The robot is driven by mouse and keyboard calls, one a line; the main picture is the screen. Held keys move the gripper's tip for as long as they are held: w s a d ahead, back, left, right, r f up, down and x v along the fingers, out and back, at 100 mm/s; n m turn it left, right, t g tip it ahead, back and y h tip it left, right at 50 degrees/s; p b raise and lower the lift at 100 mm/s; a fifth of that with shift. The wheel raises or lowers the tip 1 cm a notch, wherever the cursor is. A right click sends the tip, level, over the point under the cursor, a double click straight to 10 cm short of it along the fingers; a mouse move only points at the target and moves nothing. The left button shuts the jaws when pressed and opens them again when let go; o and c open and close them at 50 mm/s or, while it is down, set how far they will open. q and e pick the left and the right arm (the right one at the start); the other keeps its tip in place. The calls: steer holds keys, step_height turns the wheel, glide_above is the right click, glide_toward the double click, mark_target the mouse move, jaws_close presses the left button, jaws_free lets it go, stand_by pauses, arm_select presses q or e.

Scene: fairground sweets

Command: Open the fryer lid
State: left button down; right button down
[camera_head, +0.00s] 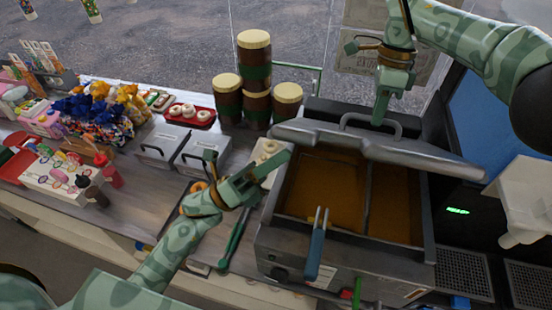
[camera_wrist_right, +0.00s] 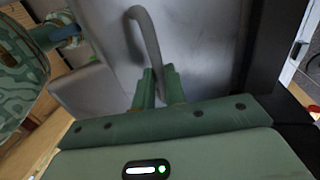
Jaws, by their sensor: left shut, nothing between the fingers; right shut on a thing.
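The fryer (camera_head: 345,270) is a steel box with orange-brown oil in two wells. Its grey lid (camera_head: 430,157) is raised at the back, tilted over the rear of the wells, so much of the oil shows. The lid handle (camera_head: 352,117) is a curved bar; it also shows in the right wrist view (camera_wrist_right: 147,35). My right gripper (camera_head: 379,118) is shut on the handle from above; its fingers (camera_wrist_right: 158,85) meet at the bar's lower end. My left gripper (camera_head: 274,167) is shut and empty beside the fryer's left wall, close to the lid's left end.
A blue-handled tool (camera_head: 316,250) stands at the fryer's front edge. Left are lidded metal bins (camera_head: 160,146), a red tray of doughnuts (camera_head: 190,115) and stacked drum-like tubs (camera_head: 255,75).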

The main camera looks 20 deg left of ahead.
steer(key=shift+w+d+f, duration=0.15)
steer(key=shift+d+f, duration=0.05)
steer(key=shift+f, duration=0.1)
arm_select(q)
steer(key=shift+w+r, duration=0.65)
steer(key=shift+r, duration=0.05)
arm_select(e)
steer(key=shift+w, duration=0.1)
